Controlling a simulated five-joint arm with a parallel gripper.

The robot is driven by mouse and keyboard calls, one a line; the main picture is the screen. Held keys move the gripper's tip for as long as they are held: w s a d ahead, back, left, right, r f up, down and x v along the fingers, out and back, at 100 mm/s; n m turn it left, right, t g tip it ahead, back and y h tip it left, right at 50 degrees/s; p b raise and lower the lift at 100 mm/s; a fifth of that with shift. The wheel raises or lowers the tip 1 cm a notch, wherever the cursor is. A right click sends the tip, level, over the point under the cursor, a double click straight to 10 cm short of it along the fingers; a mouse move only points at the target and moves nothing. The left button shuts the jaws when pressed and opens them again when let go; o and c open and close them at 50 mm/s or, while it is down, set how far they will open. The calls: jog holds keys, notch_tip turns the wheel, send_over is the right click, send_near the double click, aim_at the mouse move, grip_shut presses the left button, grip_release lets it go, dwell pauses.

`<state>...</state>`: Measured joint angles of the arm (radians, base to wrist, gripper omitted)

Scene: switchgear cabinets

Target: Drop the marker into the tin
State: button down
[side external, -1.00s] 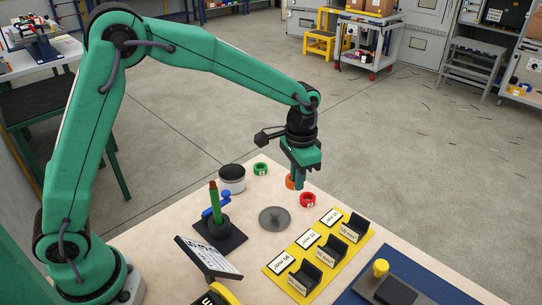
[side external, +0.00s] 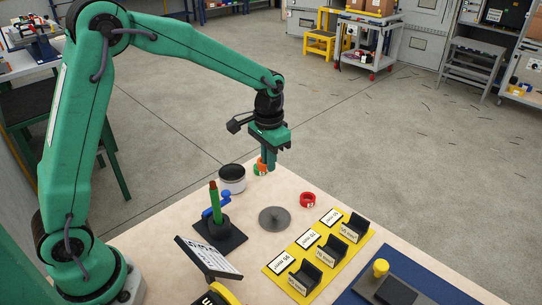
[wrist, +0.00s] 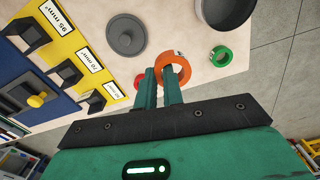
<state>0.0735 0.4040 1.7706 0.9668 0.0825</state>
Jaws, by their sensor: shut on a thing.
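My gripper (side external: 268,167) is shut on an orange ring-shaped marker (side external: 262,162) and holds it above the bench, right of the tin. In the wrist view the marker (wrist: 185,63) sits at the tips of my fingers (wrist: 160,75). The tin (side external: 232,181) is a pale cylinder with a dark top, standing upright near the bench's back edge. In the wrist view the tin (wrist: 225,10) shows a dark round interior, partly cut off at the top.
A green ring (wrist: 221,57) lies near the tin, partly behind the marker in the side view. A red ring (side external: 307,200) lies to the right. A grey disc (side external: 274,219) and a black stand with a green post (side external: 214,200) are nearer the front.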

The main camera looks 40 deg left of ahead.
jog(key=s+a+n, duration=0.3)
jog(key=a, duration=0.7)
jog(key=shift+a+r, duration=0.25)
jog(key=shift+f, duration=0.2)
jog(key=shift+f, duration=2.4)
jog(key=c, duration=1.5)
grip_release()
jog(key=shift+o, duration=0.2)
jog(key=shift+r, duration=0.2)
